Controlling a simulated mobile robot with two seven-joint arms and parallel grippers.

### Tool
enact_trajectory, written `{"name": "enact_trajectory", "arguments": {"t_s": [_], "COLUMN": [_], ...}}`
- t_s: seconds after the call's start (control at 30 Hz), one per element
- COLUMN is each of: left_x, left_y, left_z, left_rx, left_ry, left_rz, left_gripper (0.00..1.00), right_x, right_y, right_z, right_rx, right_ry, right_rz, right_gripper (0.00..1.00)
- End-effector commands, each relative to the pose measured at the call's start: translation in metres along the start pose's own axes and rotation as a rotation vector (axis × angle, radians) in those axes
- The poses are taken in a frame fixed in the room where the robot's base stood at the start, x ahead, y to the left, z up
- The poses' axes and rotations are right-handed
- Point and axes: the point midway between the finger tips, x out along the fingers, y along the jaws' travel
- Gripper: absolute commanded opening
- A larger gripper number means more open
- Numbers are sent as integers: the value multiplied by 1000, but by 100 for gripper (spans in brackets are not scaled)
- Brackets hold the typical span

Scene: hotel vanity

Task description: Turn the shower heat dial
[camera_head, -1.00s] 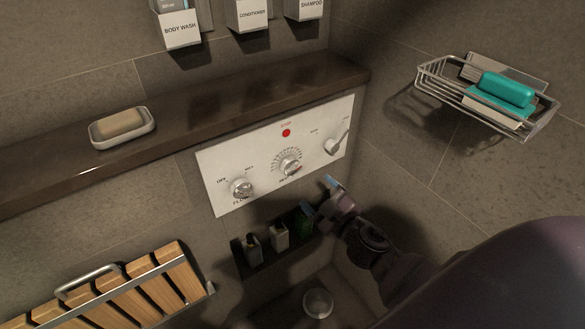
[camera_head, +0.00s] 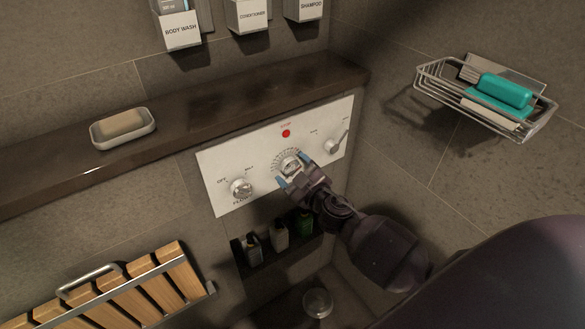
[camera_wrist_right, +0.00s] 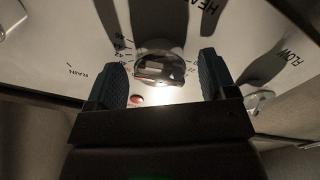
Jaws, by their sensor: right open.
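The white shower panel (camera_head: 224,164) is on the wall below the dark ledge. Its heat dial (camera_head: 290,164) is the middle silver knob, ringed by scale marks, with a red button above. My right gripper (camera_head: 293,172) is open in front of the dial and partly covers its lower part. In the right wrist view the heat dial (camera_wrist_right: 158,66) lies between and beyond the two blue-padded fingers of the right gripper (camera_wrist_right: 163,80). I see no contact, though the exact gap is hard to judge. The left gripper is not in view.
The flow knob (camera_head: 241,188) is left of the dial and a lever knob (camera_head: 335,145) right. Small bottles (camera_head: 279,236) stand on a shelf below. A soap dish (camera_head: 122,128) sits on the ledge (camera_head: 200,102). A wire basket (camera_head: 488,98) hangs at right.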

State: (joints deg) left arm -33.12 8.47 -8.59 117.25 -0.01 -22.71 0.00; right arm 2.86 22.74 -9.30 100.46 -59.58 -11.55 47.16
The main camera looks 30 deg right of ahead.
Motion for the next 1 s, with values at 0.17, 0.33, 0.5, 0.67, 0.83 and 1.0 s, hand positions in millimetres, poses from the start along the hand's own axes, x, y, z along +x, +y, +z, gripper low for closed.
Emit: {"name": "enact_trajectory", "arguments": {"t_s": [0.17,0.33,0.5,0.67,0.83,1.0], "left_x": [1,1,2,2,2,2], "left_y": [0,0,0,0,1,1], "left_z": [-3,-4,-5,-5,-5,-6], "left_rx": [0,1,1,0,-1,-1], "left_ry": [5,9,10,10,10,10], "left_rz": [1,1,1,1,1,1], "left_gripper": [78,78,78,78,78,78], "right_x": [9,9,9,9,9,9], "right_y": [0,0,0,0,0,0], "right_z": [0,0,0,0,0,0], "right_rx": [-1,-1,-1,-1,-1,-20], "right_ry": [0,0,0,0,0,0], "right_rz": [-1,-1,0,0,0,0], "right_gripper": [78,78,68,44,28,28]}}
